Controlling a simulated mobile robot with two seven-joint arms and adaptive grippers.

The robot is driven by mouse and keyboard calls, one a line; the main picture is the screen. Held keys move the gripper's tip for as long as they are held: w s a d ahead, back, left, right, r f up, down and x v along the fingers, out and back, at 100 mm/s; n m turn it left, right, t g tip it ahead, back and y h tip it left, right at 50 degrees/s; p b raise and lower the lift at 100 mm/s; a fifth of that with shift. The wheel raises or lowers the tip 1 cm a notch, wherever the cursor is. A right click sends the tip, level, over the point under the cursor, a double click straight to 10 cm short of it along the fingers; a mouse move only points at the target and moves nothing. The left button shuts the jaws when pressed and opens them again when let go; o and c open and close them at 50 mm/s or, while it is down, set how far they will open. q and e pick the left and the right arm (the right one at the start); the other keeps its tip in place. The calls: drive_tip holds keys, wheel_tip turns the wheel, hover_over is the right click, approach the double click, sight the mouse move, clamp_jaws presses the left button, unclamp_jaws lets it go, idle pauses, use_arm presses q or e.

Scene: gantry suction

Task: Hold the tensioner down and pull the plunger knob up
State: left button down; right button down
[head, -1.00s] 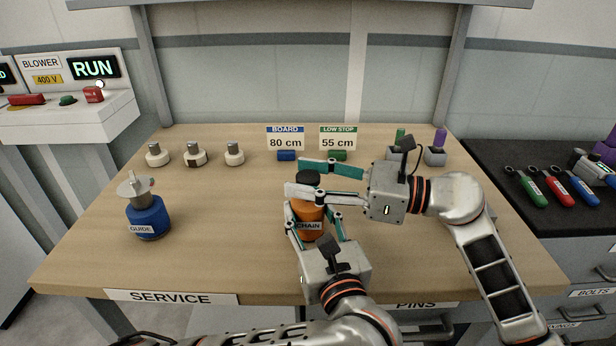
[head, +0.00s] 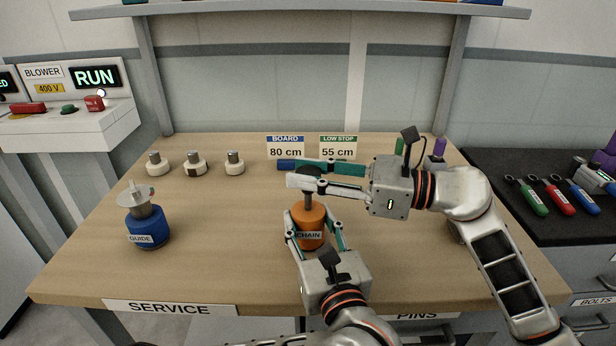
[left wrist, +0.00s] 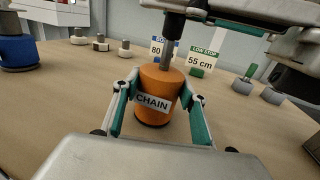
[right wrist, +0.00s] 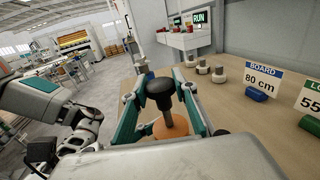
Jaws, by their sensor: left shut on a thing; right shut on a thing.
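The orange tensioner (head: 311,222), labelled CHAIN, stands upright on the wooden bench. It also shows in the left wrist view (left wrist: 163,83). My left gripper (head: 313,222) is shut on its body, one finger on each side. A grey plunger rod rises from its top to a black knob (right wrist: 160,92). My right gripper (right wrist: 165,100) is shut on the knob from the right side, above the tensioner. In the head view the right fingers partly cover the knob (head: 309,173). A length of grey rod shows between the knob and the orange body.
A blue tensioner (head: 147,232) labelled GUIDE stands at the left. Several white-and-grey knobs (head: 195,165) stand at the back left. The BOARD 80 cm sign (head: 285,147) and LOW STOP 55 cm sign (head: 338,147) stand behind.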

use_arm(q)
drive_tip(key=shift+f, duration=0.15)
use_arm(e)
drive_tip(key=c, duration=1.7)
unclamp_jaws()
drive_tip(key=shift+r, duration=0.25)
drive_tip(key=shift+o, duration=0.7)
drive_tip(key=shift+f, duration=0.1)
drive_tip(key=v, duration=1.2)
use_arm(q)
drive_tip(key=c, duration=1.1)
unclamp_jaws()
